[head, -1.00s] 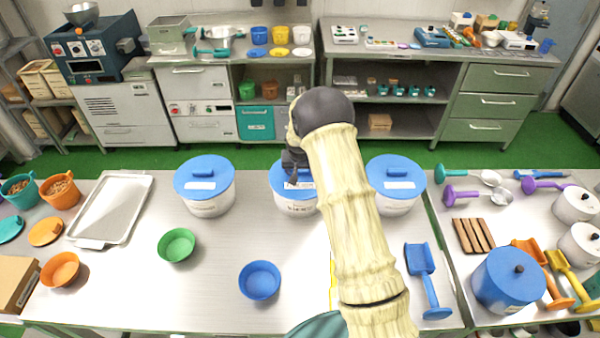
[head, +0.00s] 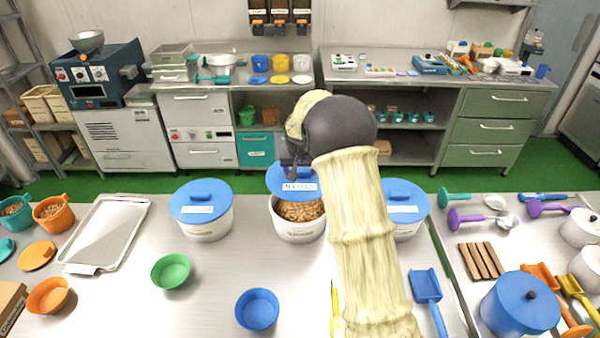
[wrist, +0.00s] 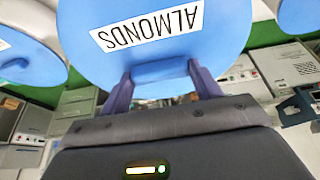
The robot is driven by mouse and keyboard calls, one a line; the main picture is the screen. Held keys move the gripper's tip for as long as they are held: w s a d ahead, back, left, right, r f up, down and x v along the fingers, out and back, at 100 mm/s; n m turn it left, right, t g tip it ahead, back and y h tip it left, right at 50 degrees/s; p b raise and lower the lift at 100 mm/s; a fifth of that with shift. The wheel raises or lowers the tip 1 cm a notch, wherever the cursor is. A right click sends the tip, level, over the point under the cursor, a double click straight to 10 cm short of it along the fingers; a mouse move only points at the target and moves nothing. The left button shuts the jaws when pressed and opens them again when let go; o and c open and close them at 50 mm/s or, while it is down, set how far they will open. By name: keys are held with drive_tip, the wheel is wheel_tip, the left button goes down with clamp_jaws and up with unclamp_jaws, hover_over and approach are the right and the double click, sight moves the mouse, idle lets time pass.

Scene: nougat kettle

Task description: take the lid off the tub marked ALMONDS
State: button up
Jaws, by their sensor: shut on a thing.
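The blue lid (head: 290,183) with a white label is raised and tilted above the middle tub. In the wrist view the lid (wrist: 215,50) fills the top and its label reads ALMONDS. My gripper (wrist: 165,88) is shut on the lid's blue handle, one finger on each side. In the head view my gripper (head: 293,165) is partly hidden behind my own arm. The white tub (head: 293,230) stands uncovered on the steel table, with brown almonds (head: 300,210) showing inside.
Blue-lidded tubs stand to the left (head: 202,215) and right (head: 405,212) of the open tub; my arm partly covers the right one. A green bowl (head: 171,271) and blue bowl (head: 257,310) sit in front. Clear tabletop lies between the tray (head: 125,240) and the bowls.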

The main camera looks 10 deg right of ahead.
sight(300, 171)
drive_tip(key=shift+r, duration=0.15)
drive_tip(key=shift+r+p, duration=1.05)
drive_tip(key=shift+r, duration=0.35)
